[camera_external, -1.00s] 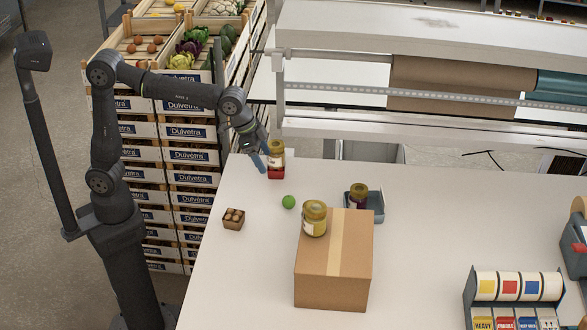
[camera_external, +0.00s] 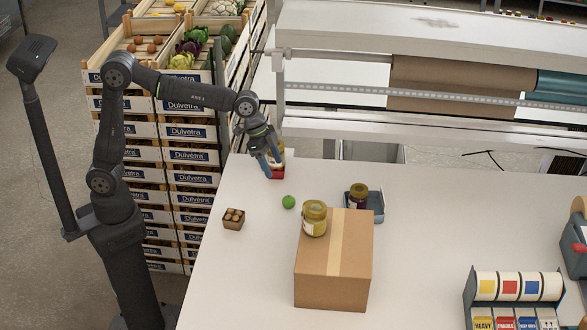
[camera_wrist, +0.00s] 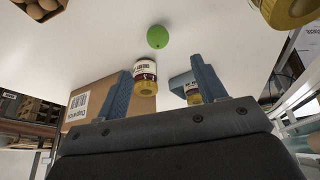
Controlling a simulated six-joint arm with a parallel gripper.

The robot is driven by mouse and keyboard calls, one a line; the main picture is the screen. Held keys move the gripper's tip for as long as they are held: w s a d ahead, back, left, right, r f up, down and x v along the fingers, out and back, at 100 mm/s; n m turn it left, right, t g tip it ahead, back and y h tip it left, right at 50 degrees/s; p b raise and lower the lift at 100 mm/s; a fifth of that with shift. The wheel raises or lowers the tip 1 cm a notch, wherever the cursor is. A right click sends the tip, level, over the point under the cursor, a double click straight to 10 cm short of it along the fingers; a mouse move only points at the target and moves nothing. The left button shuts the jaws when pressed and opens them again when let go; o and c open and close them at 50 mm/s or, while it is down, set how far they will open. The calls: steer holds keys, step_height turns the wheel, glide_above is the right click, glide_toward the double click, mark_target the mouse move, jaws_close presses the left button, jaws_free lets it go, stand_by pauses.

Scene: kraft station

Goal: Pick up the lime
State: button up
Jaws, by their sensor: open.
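The lime (camera_external: 289,202) is a small bright green ball on the white table, between the small egg box and the cardboard box. It also shows at the top middle of the wrist view (camera_wrist: 157,37), beyond the fingertips. My gripper (camera_external: 269,169) is open and empty, with blue fingers pointing down, above and behind the lime and apart from it. In the wrist view its two fingers (camera_wrist: 158,80) stand wide apart with nothing held between them.
A cardboard box (camera_external: 312,272) bears a jar (camera_external: 314,218). Another jar (camera_external: 359,196) sits in a grey-blue tray (camera_external: 378,211). A small egg box (camera_external: 233,224) stands left of the lime. Table around the lime is clear.

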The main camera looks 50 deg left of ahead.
mark_target(287, 197)
steer(key=x, duration=0.8)
steer(key=shift+f, duration=0.15)
steer(key=shift+s+d+x, duration=0.1)
steer(key=shift+x, duration=1.2)
steer(key=shift+s+d+x, duration=0.1)
steer(key=shift+d+x, duration=0.05)
steer(key=shift+x, duration=1.15)
steer(key=c, duration=1.1)
